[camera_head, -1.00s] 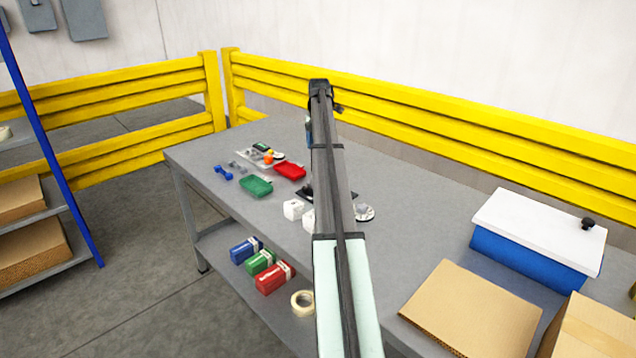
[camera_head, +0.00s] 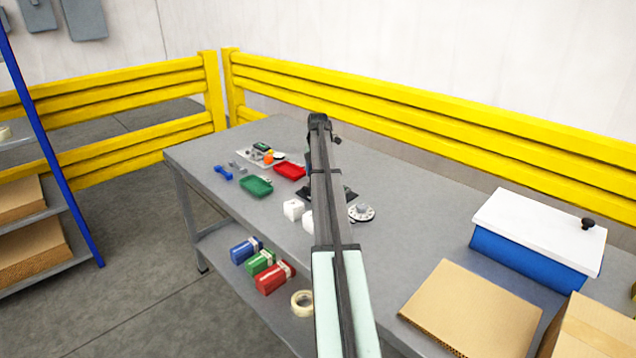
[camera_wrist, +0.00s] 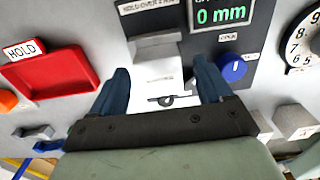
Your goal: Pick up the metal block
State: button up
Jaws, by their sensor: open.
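In the wrist view my gripper (camera_wrist: 165,85) is open, with its two blue fingers apart. A pale grey block-like piece (camera_wrist: 156,45) lies ahead between the fingertips; it may be the metal block, though glare makes its material hard to tell. A white surface with a dark printed mark (camera_wrist: 165,100) shows between the fingers, and nothing is visibly gripped. In the camera_head view, my arm hides the gripper and the bench area under it. Small grey pieces (camera_head: 237,168) lie on the bench left of the red tray (camera_head: 290,171); I cannot tell whether one is metal.
A display unit (camera_wrist: 225,25) with a blue knob and a dial (camera_wrist: 305,45) stand right of the fingers. The red tray (camera_wrist: 50,82) is to their left. White cubes (camera_head: 293,209) and a green tray (camera_head: 256,186) are on the bench (camera_head: 410,215). A blue box (camera_head: 530,255) stands farther right.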

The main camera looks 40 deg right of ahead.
jog(key=shift+f, duration=0.35)
jog(key=shift+c, duration=0.4)
jog(key=shift+r, duration=0.1)
jog(key=c, duration=1.3)
